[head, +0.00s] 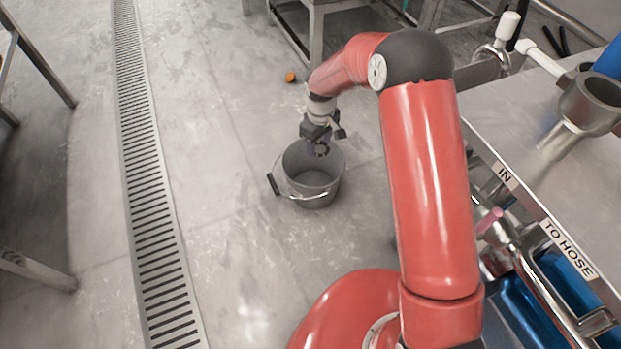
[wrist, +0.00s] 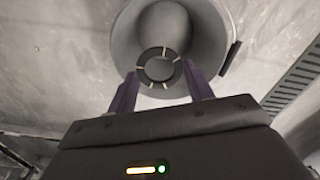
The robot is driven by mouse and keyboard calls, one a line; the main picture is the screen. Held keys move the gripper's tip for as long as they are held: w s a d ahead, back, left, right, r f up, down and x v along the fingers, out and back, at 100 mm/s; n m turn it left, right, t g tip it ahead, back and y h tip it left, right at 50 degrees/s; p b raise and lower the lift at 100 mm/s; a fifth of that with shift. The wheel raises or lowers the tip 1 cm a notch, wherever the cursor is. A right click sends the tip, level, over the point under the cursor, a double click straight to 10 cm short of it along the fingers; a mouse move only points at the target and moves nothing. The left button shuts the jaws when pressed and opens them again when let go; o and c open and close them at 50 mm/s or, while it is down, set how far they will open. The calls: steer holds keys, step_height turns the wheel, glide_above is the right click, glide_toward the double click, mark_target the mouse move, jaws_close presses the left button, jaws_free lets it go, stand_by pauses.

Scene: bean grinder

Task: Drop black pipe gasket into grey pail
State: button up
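The black pipe gasket (wrist: 141,57), a dark ring with pale marks, sits between the two purple fingertips of my gripper (wrist: 160,72) in the wrist view. The fingers appear shut on its sides. The grey pail (wrist: 122,40) is below, and the ring overlaps its opening in that view. In the head view, the pail (head: 318,197) stands upright on the floor with its handle lying to the front left. My gripper (head: 321,150) hangs pointing down over the pail's far part. The gasket is small and dark there and hard to make out.
A floor drain grate (head: 150,190) runs along the left. A small orange object (head: 290,77) lies on the floor behind the pail. A metal table (head: 545,160) with pipe fittings stands at right. The floor left of the pail is clear.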

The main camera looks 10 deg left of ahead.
steer(key=o, duration=0.4)
step_height(320, 180, up, 8)
steer(key=shift+f+p, duration=0.1)
steer(key=shift+p, duration=0.65)
